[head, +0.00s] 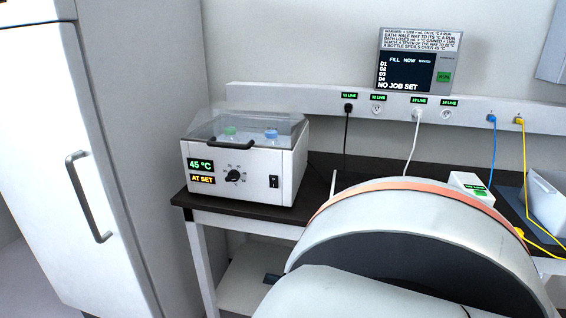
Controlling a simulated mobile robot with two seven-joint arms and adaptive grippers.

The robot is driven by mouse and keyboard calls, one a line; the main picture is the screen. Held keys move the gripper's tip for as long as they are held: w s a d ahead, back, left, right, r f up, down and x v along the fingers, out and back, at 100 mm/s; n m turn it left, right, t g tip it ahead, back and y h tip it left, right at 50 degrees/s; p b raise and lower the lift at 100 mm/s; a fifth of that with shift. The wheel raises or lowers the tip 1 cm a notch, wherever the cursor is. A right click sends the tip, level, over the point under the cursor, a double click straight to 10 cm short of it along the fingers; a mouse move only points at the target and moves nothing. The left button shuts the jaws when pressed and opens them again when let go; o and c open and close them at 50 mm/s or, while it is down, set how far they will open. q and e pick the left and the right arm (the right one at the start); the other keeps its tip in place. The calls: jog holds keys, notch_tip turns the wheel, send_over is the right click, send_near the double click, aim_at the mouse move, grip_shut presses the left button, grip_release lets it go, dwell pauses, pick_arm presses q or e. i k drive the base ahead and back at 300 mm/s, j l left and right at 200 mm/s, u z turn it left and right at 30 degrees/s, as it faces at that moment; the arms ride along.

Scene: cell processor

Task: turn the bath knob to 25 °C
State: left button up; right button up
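The water bath (243,178) is a white box with a clear lid, standing on the left end of the dark bench. Its black knob (233,175) sits in the middle of the front face, with dial marks around it. The bath's display (201,165) reads 45 °C in green, and an amber label (202,179) below reads AT SET. A green-capped bottle (230,132) and a blue-capped bottle (271,134) show under the lid. Neither of my grippers is in view; a large white arm link of mine fills the lower right.
A white cabinet (75,150) with a grey handle stands left of the bench (325,172). A wall panel (406,62) reads NO JOB SET. A socket rail (300,102) carries black, white, blue and yellow cables. A small white box (470,184) sits at right.

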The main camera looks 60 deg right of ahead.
aim_at(233, 176)
jog(key=z, duration=1.85)
